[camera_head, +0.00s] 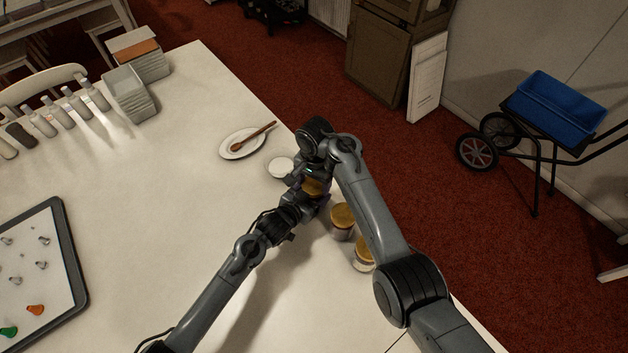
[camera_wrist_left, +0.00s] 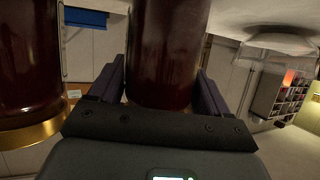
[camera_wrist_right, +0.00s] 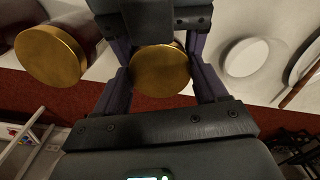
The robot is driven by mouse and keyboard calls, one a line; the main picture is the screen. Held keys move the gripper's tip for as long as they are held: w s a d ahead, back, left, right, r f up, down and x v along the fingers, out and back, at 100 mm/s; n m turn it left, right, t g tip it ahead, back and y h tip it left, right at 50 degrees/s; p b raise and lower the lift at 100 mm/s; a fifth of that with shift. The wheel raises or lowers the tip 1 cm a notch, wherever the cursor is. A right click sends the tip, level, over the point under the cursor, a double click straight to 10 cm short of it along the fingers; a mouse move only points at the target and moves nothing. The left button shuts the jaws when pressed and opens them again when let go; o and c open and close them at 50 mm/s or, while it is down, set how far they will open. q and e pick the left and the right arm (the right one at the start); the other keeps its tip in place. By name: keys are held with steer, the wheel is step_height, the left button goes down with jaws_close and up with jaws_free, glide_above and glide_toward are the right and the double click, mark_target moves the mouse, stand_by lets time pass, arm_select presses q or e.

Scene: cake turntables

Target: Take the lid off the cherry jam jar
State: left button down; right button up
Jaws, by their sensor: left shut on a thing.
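The cherry jam jar, dark red glass, stands between the fingers of my left gripper (camera_wrist_left: 163,90) in the left wrist view, and the gripper is shut on the jar (camera_wrist_left: 165,45). Its round gold lid (camera_wrist_right: 160,70) shows in the right wrist view between the fingers of my right gripper (camera_wrist_right: 160,75), which reaches down over it from above. Whether those fingers press on the lid or stand just clear of it I cannot tell. In the head view both grippers meet at the jar, and a bit of gold (camera_head: 313,187) shows between them.
Two more gold-lidded jars (camera_head: 343,216) (camera_head: 366,252) stand close by, near the table's edge. A small white dish (camera_head: 281,168) and a plate (camera_head: 233,147) with a wooden spoon (camera_head: 250,138) lie beyond. Bottles (camera_head: 60,110), grey containers (camera_head: 125,97) and a tray (camera_head: 75,270) are to the left.

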steer(key=c, duration=0.5)
steer(key=shift+o, duration=0.2)
steer(key=n, duration=0.6)
steer(key=shift+n, duration=0.3)
steer(key=o, duration=1.2)
steer(key=shift+c, duration=0.2)
